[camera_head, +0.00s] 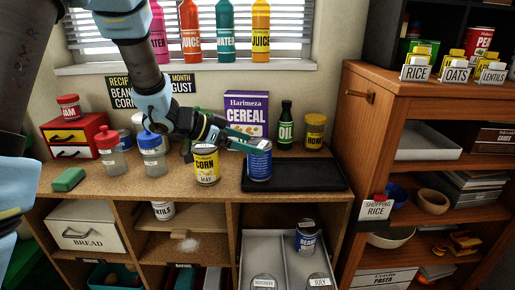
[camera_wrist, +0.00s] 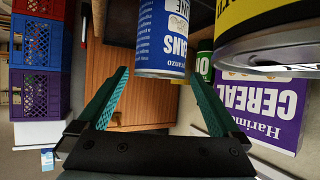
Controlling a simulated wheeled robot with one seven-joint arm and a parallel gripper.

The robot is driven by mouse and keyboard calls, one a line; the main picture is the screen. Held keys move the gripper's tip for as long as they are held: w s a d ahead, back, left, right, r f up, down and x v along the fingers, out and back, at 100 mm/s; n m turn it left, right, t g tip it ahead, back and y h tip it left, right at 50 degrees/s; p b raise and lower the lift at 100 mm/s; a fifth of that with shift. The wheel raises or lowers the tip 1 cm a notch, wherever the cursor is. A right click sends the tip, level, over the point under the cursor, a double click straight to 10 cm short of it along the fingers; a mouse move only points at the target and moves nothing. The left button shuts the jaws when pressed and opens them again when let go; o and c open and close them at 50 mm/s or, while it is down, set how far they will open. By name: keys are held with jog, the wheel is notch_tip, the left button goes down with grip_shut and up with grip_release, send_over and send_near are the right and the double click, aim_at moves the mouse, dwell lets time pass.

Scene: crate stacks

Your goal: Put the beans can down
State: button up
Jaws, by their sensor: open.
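A blue beans can (camera_head: 258,165) stands upright on the left part of a black tray or mat (camera_head: 315,178) on the counter. My gripper (camera_head: 236,138) is open at the top of this can, one finger reaching across its upper edge. In the wrist view, the can (camera_wrist: 162,45) appears upside down just beyond and between the tips of my open gripper (camera_wrist: 158,75), with nothing clamped. Another blue beans can (camera_head: 306,238) stands in the grey divided bin (camera_head: 262,252) below the counter.
A yellow corn can (camera_head: 206,168) stands close left of the beans can. A cereal box (camera_head: 246,108), green oil bottle (camera_head: 285,128) and honey jar (camera_head: 315,130) stand behind. Two clear jars (camera_head: 152,160) are further left. The right part of the black surface is bare.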

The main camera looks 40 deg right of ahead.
jog(key=v, duration=0.8)
jog(key=shift+b, duration=0.3)
